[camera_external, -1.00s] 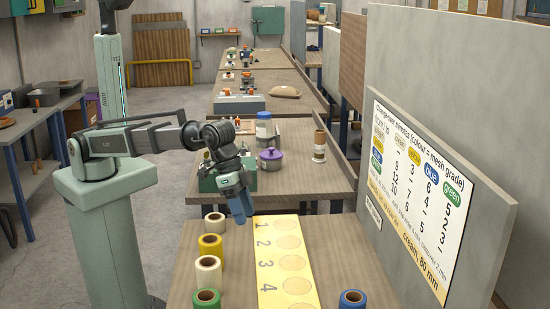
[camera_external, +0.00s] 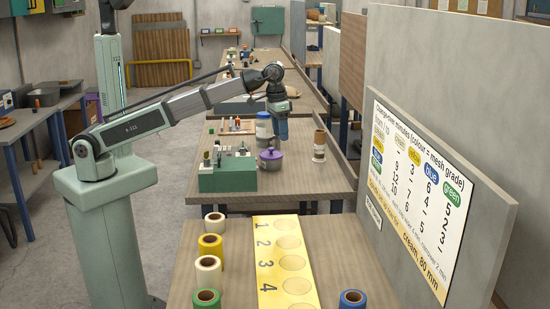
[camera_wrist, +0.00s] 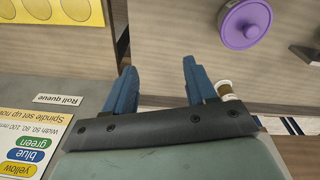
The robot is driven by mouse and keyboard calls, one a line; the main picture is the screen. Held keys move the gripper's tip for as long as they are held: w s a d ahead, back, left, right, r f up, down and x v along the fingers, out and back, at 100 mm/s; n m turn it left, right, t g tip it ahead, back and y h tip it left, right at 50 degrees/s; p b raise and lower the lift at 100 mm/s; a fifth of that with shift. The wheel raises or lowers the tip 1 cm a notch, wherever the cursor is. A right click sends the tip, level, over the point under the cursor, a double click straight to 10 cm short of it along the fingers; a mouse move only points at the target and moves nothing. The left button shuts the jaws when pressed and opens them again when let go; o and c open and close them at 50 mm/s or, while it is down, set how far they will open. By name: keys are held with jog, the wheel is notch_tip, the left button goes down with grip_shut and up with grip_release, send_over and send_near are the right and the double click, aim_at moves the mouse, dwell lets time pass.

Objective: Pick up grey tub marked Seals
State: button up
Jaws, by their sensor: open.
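I cannot make out any tub with a Seals mark in either view. A grey open container (camera_external: 44,97) sits on the left side bench, with no readable label. A pot with a purple lid (camera_external: 271,159) stands on the second table, and its lid also shows at the top of the wrist view (camera_wrist: 245,24). My gripper (camera_external: 281,141) is over the second table near that pot. In the wrist view my gripper (camera_wrist: 159,66) has its two blue fingers apart with nothing between them.
Tape rolls (camera_external: 210,246) and a yellow numbered strip (camera_external: 270,262) lie on the front table. A grey panel (camera_external: 490,140) stands at the right.

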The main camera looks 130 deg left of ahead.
jog(key=s+a+r+n+g, duration=0.1)
jog(key=s+a+r+n, duration=0.2)
jog(key=s+a, duration=0.8)
send_over(271, 148)
jog(key=shift+h, duration=0.4)
jog(key=f, duration=0.6)
jog(key=shift+s+a+f, duration=0.1)
jog(key=shift+s+f, duration=0.1)
jog(key=shift+f, duration=0.2)
jog(key=shift+w+f, duration=0.15)
jog(key=shift+f, duration=1.55)
jog(key=shift+w+f, duration=0.1)
jog(key=shift+f, duration=1.6)
grip_shut()
